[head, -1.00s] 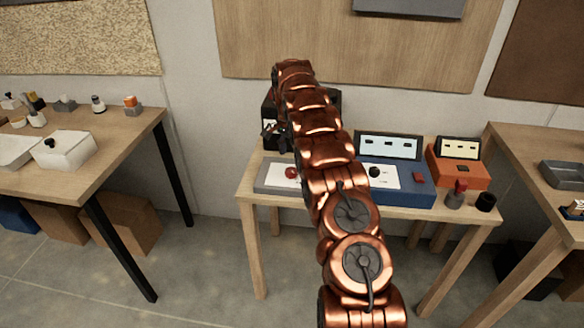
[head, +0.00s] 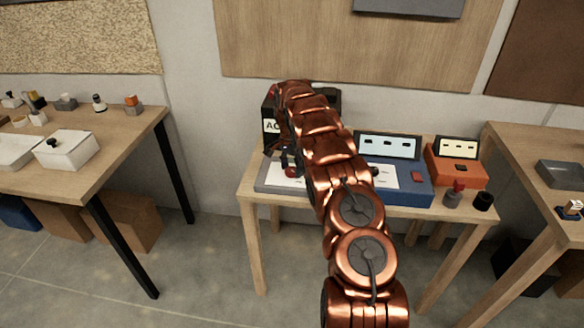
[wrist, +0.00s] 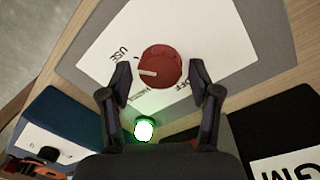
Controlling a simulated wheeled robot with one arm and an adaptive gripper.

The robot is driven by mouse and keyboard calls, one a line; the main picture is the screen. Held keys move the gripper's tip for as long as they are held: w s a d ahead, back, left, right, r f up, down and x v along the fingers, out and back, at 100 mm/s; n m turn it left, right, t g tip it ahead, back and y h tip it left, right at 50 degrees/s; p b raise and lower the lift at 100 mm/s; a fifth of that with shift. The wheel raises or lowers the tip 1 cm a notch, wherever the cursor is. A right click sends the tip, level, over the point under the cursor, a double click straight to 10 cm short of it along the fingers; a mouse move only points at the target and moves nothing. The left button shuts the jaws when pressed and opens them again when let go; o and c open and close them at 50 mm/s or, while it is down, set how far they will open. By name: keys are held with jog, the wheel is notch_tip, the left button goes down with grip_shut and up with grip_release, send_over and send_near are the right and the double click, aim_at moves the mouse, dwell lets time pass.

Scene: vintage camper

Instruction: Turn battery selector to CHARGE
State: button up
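The red round battery selector knob (wrist: 160,66) sits on a white label plate (wrist: 195,25) of a grey panel. In the wrist view its pale pointer mark faces left. The words USE and OFF are readable on the plate; other lettering near the knob is partly covered. My gripper (wrist: 160,76) is open, with one dark finger on each side of the knob and a gap to both. I cannot tell its height over the plate. In the head view my gripper (head: 286,162) is low over the grey panel (head: 264,186) and mostly hides the knob.
A green lamp (wrist: 144,129) is lit close to my left finger. A black box (head: 270,127) stands behind the panel. A blue unit (head: 417,192) and an orange unit (head: 468,178) stand to the right. A white box (head: 68,150) is on the left table.

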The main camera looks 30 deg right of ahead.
jog(key=c, duration=0.9)
jog(key=shift+f+n+b, duration=0.15)
jog(key=shift+n+b, duration=0.25)
jog(key=shift+b, duration=0.15)
jog(key=shift+w+n+b, duration=0.1)
jog(key=shift+n+b, duration=0.5)
jog(key=shift+b, duration=0.1)
jog(key=n+b, duration=0.3)
jog(key=n, duration=0.1)
jog(key=shift+a, duration=0.1)
jog(key=n+b, duration=0.2)
jog(key=n, duration=0.2)
jog(key=shift+a+n+t+h+b, duration=0.15)
jog(key=shift+n+b, duration=0.2)
jog(key=shift+n, duration=0.6)
jog(key=shift+d+n+t+h+b, duration=0.15)
jog(key=shift+n+b, duration=0.2)
jog(key=shift+n, duration=0.6)
jog(key=shift+a, duration=0.1)
